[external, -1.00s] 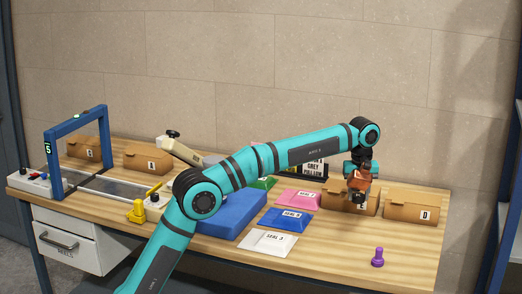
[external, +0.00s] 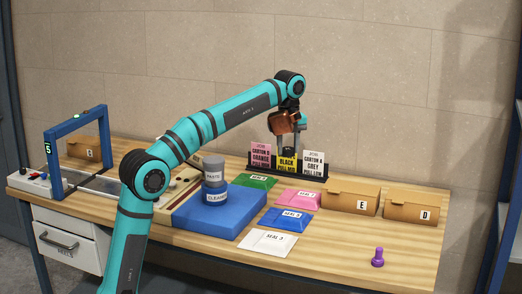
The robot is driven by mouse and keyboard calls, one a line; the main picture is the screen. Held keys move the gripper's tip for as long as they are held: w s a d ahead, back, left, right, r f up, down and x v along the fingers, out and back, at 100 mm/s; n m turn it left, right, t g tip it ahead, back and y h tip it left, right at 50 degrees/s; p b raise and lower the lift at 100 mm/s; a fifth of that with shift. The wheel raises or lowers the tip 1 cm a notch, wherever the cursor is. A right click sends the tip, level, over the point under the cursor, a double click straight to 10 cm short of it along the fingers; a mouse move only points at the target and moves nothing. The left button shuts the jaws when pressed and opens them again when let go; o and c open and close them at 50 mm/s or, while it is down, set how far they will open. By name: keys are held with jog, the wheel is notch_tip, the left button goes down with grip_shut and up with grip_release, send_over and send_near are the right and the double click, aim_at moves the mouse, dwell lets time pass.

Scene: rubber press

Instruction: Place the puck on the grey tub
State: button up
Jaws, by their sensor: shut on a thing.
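The grey tub (external: 213,163), labelled PASTE, stands upright on top of a dark blue tub (external: 214,185) labelled CLEANER, on a blue block. My gripper (external: 287,150) is in the air to the right of the tubs, in front of the job cards in the picture, pointing down. It is shut on a small dark thing, taken to be the puck, mostly hidden by the fingers and hard to make out against the cards. The held thing is apart from the grey tub.
The blue block (external: 226,221) fills the middle of the bench. A card rack (external: 289,172), coloured seal packs (external: 286,219), cartons E (external: 348,196) and D (external: 411,206) and a purple knobbed piece (external: 377,257) lie to its right. A blue frame (external: 55,160) stands at left.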

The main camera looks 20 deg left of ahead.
jog(key=s+a+r+n, duration=0.25)
jog(key=a+r, duration=0.25)
jog(key=a, duration=0.6)
send_near(214, 159)
jog(key=shift+n, duration=0.45)
jog(key=shift+a+f, duration=0.1)
jog(key=shift+f, duration=3.05)
jog(key=shift+f, duration=0.1)
jog(key=o, duration=1)
jog(key=shift+c, duration=0.2)
notch_tip(214, 159, up, 12)
